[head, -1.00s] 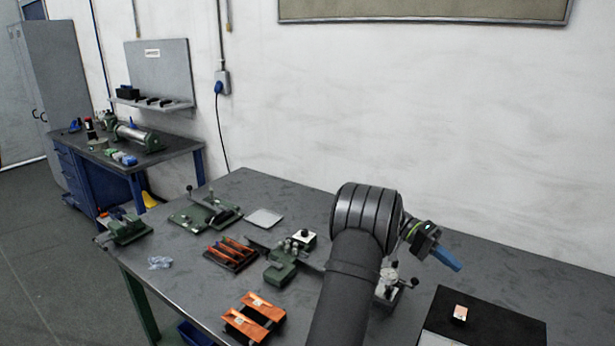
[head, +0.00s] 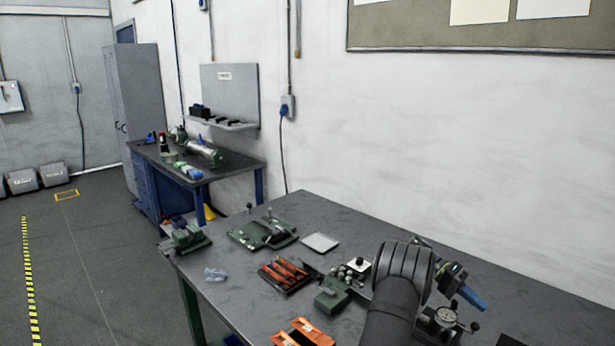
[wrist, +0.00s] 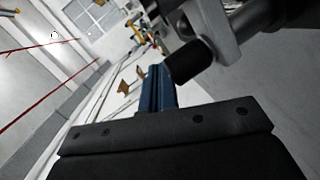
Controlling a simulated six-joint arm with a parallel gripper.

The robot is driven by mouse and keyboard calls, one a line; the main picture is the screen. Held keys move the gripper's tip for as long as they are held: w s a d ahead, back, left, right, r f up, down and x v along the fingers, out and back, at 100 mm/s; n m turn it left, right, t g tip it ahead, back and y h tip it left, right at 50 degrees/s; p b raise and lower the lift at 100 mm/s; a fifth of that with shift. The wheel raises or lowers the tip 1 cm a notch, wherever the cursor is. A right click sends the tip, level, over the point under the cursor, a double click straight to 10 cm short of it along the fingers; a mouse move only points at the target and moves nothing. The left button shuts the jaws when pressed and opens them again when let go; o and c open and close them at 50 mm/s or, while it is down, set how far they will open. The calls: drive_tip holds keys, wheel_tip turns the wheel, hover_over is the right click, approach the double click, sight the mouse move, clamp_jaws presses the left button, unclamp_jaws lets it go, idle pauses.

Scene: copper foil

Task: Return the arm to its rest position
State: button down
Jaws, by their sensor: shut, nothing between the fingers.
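My arm reaches up from the bottom edge in the head view, its thick ribbed dark joint over the bench. My gripper (head: 474,300) sticks out to the right of that joint, with blue fingers closed together and nothing held. It is in the air above the bench, near a dial device on a stand (head: 443,319). In the wrist view the blue fingers (wrist: 157,88) lie side by side past the dark gripper body, with no object between them.
The grey bench (head: 235,287) carries a green-based fixture (head: 263,234), a pale square plate (head: 320,242), a rack of orange-handled tools (head: 283,273), a green machine (head: 335,296), and orange packets (head: 305,333). A wall stands behind. A second bench (head: 224,178) is farther left.

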drive_tip(key=w+f+n+t+h, duration=0.2)
drive_tip(key=n+t+h, duration=0.1)
drive_tip(key=shift+w+a, duration=0.1)
drive_tip(key=shift+w, duration=0.05)
drive_tip(key=shift+w+a+f+n+t+h, duration=0.3)
drive_tip(key=shift+w+f+n+t+h, duration=0.2)
drive_tip(key=shift+n+t, duration=0.35)
drive_tip(key=shift+w+a+f+n+t+h, duration=0.25)
drive_tip(key=shift+w+f+n+t+h, duration=0.15)
drive_tip(key=shift+w+f+n+t, duration=0.3)
drive_tip(key=shift+w+r, duration=0.1)
drive_tip(key=shift+r, duration=0.15)
